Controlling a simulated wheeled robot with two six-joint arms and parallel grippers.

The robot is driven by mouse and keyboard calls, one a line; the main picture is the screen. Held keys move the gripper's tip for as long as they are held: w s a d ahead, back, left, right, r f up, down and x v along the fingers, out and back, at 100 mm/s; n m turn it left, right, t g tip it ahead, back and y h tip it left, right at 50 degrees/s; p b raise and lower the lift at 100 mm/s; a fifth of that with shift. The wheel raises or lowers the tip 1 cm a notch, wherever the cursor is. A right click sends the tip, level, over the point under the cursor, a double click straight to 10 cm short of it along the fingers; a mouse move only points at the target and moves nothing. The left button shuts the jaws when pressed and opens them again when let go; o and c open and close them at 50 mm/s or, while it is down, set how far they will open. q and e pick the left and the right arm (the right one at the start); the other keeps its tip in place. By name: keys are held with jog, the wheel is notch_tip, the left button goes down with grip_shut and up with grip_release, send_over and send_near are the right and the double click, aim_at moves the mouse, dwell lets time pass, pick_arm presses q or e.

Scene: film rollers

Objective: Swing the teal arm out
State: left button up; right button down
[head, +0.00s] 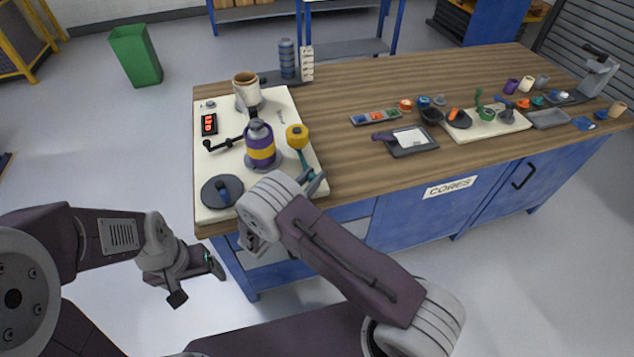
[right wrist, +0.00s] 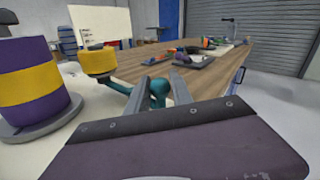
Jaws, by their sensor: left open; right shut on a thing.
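The teal arm (head: 305,160) is on the cream machine plate at the left end of the bench and carries a yellow roller (head: 297,136). In the right wrist view, the teal arm (right wrist: 120,88) runs from under the yellow roller (right wrist: 98,62) to a rounded teal knob (right wrist: 159,88). My right gripper (head: 314,182) is shut on this knob, with its fingers (right wrist: 166,88) on either side. Its wrist hides part of the plate's front edge in the head view. My left gripper (head: 197,281) is open and empty, off the bench's front left corner.
Beside the teal arm stands a purple and yellow roll (head: 260,146). A black crank (head: 224,145), a white roll (head: 246,88) and a dark disc (head: 222,191) share the plate (head: 205,169). Trays and small parts lie further right; bare wood (head: 345,155) lies between.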

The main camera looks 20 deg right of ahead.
jog(key=shift+a+f+m+g+h+b, duration=0.25)
jog(key=shift+a+m+g+h+b, duration=0.2)
jog(key=shift+m+g+h+b, duration=0.4)
jog(key=shift+a+r+m+g+h, duration=0.25)
jog(key=shift+m+g, duration=0.2)
jog(key=shift+g, duration=0.2)
pick_arm(q)
jog(key=f, duration=0.3)
jog(key=shift+a+f, duration=0.25)
jog(key=shift+a, duration=0.1)
pick_arm(e)
jog(key=c, duration=1.1)
grip_release()
jog(key=shift+c, duration=0.2)
pick_arm(q)
jog(key=shift+a, duration=0.1)
